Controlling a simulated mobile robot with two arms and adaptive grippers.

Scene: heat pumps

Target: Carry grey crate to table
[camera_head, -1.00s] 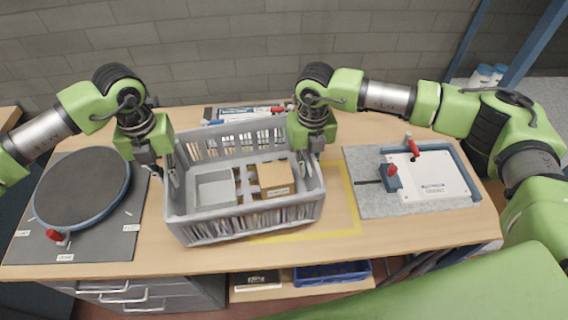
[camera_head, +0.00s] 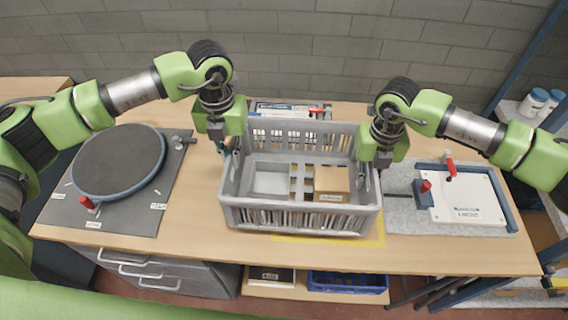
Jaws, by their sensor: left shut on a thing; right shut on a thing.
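The grey crate (camera_head: 300,218) is in the middle of the head view, over the wooden table (camera_head: 190,245). A small cardboard box (camera_head: 331,184) and a light grey bin (camera_head: 271,180) are inside it. My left gripper (camera_head: 233,160) is shut on the crate's left side wall. My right gripper (camera_head: 377,170) is shut on its right side wall. The crate looks level and covers most of a yellow outlined area (camera_head: 365,240) on the table. I cannot tell whether its bottom touches the tabletop. The fingertips are partly hidden by the crate walls.
A round dark turntable (camera_head: 118,160) on a mat stands at the left. A white plate fixture with red clamps (camera_head: 467,200) is at the right. A blue bin (camera_head: 347,282) sits on the shelf below.

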